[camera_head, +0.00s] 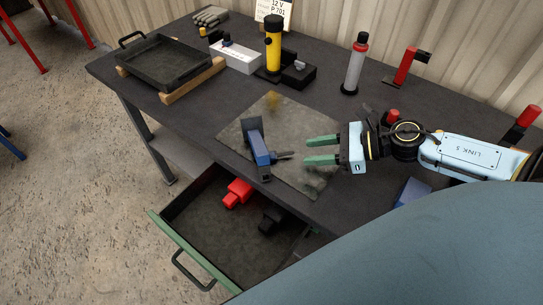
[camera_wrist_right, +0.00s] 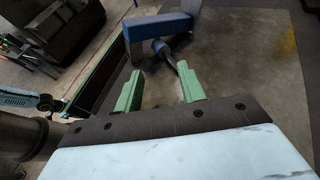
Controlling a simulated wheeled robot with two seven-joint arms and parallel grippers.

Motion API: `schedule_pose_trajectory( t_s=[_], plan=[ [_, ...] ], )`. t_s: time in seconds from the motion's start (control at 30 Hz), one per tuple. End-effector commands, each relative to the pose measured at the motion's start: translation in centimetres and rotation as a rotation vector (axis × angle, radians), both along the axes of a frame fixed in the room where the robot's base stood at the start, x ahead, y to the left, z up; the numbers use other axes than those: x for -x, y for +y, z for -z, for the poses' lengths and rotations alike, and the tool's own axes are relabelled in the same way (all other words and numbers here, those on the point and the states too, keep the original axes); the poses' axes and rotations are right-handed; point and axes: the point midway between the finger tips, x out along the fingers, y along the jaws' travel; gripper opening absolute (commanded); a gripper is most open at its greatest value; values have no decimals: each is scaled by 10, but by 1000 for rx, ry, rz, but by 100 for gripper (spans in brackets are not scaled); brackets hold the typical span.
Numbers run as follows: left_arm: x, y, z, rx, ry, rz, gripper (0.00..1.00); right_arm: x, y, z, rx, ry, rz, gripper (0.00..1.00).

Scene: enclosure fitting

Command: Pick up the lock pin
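A dark pin (camera_head: 284,155), which I take to be the lock pin, sticks out from the right side of a blue block (camera_head: 259,148) on the worn mat (camera_head: 237,124). In the right wrist view the pin (camera_wrist_right: 164,52) is dark and rod-like, beside the blue block (camera_wrist_right: 160,27) and just beyond my fingertips. My right gripper (camera_head: 306,151) is open and empty, its green fingers pointing left toward the pin with a small gap. The right gripper (camera_wrist_right: 160,90) also shows in the wrist view.
An open drawer (camera_head: 183,238) below the table's front edge holds a red part (camera_head: 237,192) and a black part (camera_head: 271,220).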

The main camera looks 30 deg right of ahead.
Motion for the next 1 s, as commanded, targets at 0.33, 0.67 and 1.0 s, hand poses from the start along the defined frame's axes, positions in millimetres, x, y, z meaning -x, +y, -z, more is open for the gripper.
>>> schedule_pose_trajectory(
  t_s=[0.33,0.67,1.0],
  plan=[
    [-5,-1,2,1,-10,0,52,-25,26,14,-1,-2,2,40],
    [-7,-1,0,2,-12,0,52,-34,37,19,-2,-3,2,40],
    [-7,-1,-4,2,-12,0,52,-58,64,34,-3,-1,4,40]
  ],
)
